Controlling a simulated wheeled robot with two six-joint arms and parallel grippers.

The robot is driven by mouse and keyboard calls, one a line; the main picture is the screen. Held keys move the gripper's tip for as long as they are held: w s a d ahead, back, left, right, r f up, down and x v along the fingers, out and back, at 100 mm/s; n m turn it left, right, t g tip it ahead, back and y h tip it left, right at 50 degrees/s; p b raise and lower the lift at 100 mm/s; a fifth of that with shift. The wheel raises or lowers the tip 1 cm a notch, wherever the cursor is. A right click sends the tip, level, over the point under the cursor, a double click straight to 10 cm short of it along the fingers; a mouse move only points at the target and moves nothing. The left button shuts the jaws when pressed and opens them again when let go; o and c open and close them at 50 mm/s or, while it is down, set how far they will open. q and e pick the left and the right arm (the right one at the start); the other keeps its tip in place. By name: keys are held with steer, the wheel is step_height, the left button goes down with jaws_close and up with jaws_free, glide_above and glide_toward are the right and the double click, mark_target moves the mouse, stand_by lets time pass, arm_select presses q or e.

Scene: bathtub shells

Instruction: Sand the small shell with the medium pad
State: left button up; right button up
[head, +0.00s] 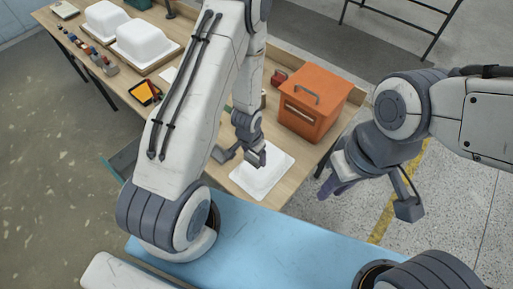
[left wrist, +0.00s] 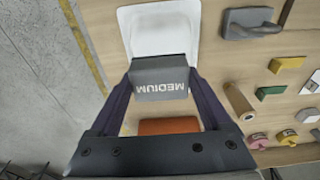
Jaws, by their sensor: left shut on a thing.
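My left gripper (head: 252,153) is shut on a grey block marked MEDIUM, the medium pad (left wrist: 160,78). The pad sits between two dark purple fingers, and its lettering is upside down in the left wrist view. The small shell (head: 268,178) is a white, shallow, rounded piece on the wooden table; it also shows in the left wrist view (left wrist: 160,32). The pad is over one end of the shell; I cannot tell whether they touch. My right gripper (head: 345,182) hangs off the table's right side, and its finger opening is unclear.
An orange box (head: 312,100) with a handle stands right of the shell. A grey tool (left wrist: 250,22) lies beside the shell. Two bigger white shells (head: 143,40) and several small blocks are at the far left. A blue surface (head: 290,240) is in front.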

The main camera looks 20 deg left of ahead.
arm_select(q)
steer(key=b, duration=0.4)
glide_above(255, 169)
steer(key=shift+s+a+f, duration=0.1)
steer(key=shift+f, duration=1.3)
steer(key=shift+s+f, duration=0.1)
steer(key=shift+f, duration=1.25)
steer(key=shift+f+b, duration=0.85)
steer(key=shift+f, duration=0.2)
steer(key=shift+r, duration=0.1)
